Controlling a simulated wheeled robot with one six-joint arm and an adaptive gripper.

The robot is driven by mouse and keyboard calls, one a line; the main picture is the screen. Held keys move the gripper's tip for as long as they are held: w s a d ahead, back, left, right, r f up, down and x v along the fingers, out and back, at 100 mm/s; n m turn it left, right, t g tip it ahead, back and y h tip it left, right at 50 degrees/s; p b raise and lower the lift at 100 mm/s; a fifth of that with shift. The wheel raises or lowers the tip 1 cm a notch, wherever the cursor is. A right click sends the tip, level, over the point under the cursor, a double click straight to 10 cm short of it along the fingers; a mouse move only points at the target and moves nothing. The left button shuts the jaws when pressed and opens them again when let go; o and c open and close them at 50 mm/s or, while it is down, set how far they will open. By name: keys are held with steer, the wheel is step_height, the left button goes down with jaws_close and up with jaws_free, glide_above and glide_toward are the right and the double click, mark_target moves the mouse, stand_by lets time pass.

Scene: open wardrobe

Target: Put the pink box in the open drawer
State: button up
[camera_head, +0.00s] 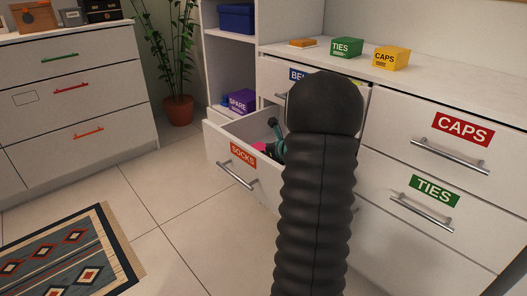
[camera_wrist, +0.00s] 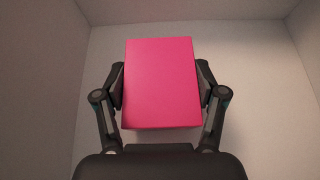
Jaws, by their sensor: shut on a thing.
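The pink box (camera_wrist: 162,84) is between the two fingers of my gripper (camera_wrist: 162,90) in the wrist view. My gripper is shut on it, one finger against each side. Pale drawer walls surround the box in that view. In the head view the open drawer (camera_head: 238,179), labelled SOCKS, is pulled out below the BELTS drawer. My gripper is partly seen inside it, with a small bit of the pink box (camera_head: 259,147) showing. My arm hides most of the drawer's inside. Whether the box touches the drawer floor cannot be told.
Closed drawers labelled CAPS (camera_head: 440,140) and TIES (camera_head: 420,205) are at right. A green TIES box (camera_head: 346,47) and a yellow CAPS box (camera_head: 391,58) stand on top. A purple SPARE box (camera_head: 241,101) sits on the low shelf behind. Floor at left is clear besides a rug (camera_head: 70,258).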

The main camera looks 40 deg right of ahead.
steer(key=shift+f, duration=0.1)
steer(key=o, duration=1.2)
